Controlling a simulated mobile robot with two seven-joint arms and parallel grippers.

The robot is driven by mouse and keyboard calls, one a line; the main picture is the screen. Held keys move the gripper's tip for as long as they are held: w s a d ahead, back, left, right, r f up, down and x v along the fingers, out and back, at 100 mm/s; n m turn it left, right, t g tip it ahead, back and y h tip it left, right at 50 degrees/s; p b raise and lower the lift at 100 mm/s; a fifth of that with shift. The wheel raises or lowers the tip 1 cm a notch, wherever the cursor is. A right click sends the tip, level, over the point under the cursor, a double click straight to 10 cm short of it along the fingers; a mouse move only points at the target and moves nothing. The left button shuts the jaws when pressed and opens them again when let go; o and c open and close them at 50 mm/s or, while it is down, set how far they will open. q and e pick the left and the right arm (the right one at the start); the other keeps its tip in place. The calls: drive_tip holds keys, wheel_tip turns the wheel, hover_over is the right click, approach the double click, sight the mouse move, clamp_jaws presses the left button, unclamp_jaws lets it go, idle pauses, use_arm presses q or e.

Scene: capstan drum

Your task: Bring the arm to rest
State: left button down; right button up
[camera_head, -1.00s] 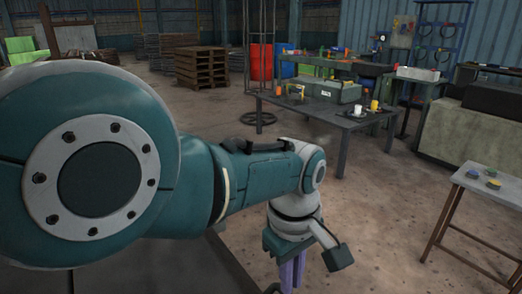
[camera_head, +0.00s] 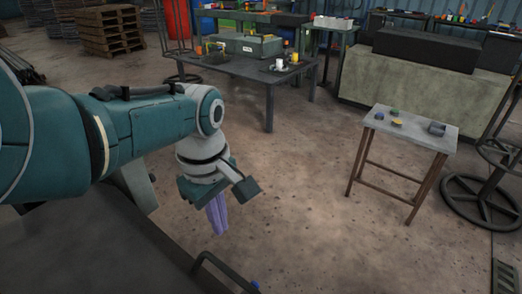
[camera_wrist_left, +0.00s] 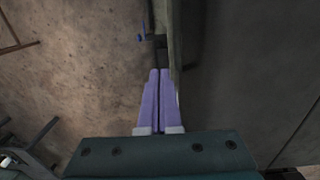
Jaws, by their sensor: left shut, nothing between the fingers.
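My left arm (camera_head: 150,130) comes in from the left in the head view, bent so that its wrist points down. My left gripper (camera_head: 218,230) hangs below the wrist, with its two purple fingers together and nothing between them. In the left wrist view the fingers (camera_wrist_left: 160,75) lie side by side, closed, above the brown floor and beside a dark edge. The gripper holds nothing. My right arm and gripper are not in view.
A small table (camera_head: 418,130) with several small items stands at right. A dark table (camera_head: 255,72) with a green case and cups stands behind. A dark flat surface (camera_head: 90,250) with a bent bar (camera_head: 225,268) fills the lower left. Floor between them is clear.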

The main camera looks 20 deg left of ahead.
use_arm(q)
wheel_tip(320, 180, up, 8)
drive_tip(key=w+p, duration=0.1)
drive_tip(key=p, duration=0.2)
drive_tip(key=s+a+f+m+t, duration=0.1)
drive_tip(key=s+a+f+m, duration=0.2)
drive_tip(key=s+m, duration=0.5)
drive_tip(key=s+d+r+m+t, duration=0.1)
drive_tip(key=s+r+m, duration=0.3)
drive_tip(key=s, duration=0.3)
drive_tip(key=s+r+m+t, duration=0.1)
drive_tip(key=s+r+m, duration=0.2)
drive_tip(key=s, duration=0.5)
wheel_tip(320, 180, up, 38)
drive_tip(key=m+p, duration=0.1)
drive_tip(key=p, duration=3.5)
drive_tip(key=shift+s+d, duration=0.25)
drive_tip(key=shift+d, duration=0.1)
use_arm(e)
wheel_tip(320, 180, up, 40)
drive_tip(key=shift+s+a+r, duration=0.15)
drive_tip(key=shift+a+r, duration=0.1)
use_arm(q)
drive_tip(key=shift+f, duration=0.1)
